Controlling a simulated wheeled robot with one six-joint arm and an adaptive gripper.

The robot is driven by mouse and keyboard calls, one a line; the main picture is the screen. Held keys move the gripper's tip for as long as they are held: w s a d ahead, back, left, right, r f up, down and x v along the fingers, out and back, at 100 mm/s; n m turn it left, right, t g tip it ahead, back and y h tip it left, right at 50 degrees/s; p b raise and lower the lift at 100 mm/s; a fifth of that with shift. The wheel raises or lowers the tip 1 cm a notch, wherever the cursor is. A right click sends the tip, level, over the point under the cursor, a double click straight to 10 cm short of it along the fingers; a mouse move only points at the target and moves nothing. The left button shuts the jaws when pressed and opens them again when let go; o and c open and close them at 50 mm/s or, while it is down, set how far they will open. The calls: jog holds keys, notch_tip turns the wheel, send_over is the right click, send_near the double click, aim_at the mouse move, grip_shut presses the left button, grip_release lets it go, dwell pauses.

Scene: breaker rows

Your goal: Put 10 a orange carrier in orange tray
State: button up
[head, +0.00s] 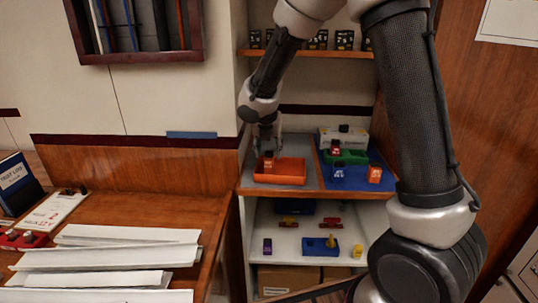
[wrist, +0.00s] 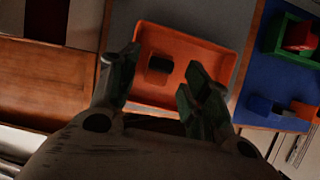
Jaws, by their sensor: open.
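The orange tray (head: 293,171) lies on the grey left part of the upper shelf. A small orange carrier with a dark top (head: 268,162) stands inside it, towards the left; its label is too small to read. My gripper (head: 267,140) is directly above this carrier. In the wrist view my gripper (wrist: 161,60) is open, its fingers apart with the carrier (wrist: 158,67) between and below them. The tray (wrist: 213,42) fills the middle of that view. Another orange carrier (head: 375,174) stands on the blue mat to the right.
The blue mat (head: 353,184) also holds a blue carrier (head: 339,172) and a green tray (head: 353,158) with a red carrier (head: 336,148). A white box (head: 353,138) stands behind. The lower shelf (head: 282,246) holds several small parts. A wooden counter (head: 115,212) with white trunking is at left.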

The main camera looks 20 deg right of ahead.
jog(key=v, duration=0.8)
jog(key=s+d+r+m, duration=0.6)
jog(key=s+d+m, duration=0.2)
jog(key=d+m, duration=0.1)
jog(key=s+d+m, duration=0.4)
jog(key=s+m, duration=0.7)
jog(key=s+d+r+m+y, duration=0.1)
jog(key=s+d+m, duration=0.3)
jog(key=s+m, duration=0.7)
jog(key=shift+s+r+m+y, duration=0.25)
jog(key=shift+r+m+y, duration=0.05)
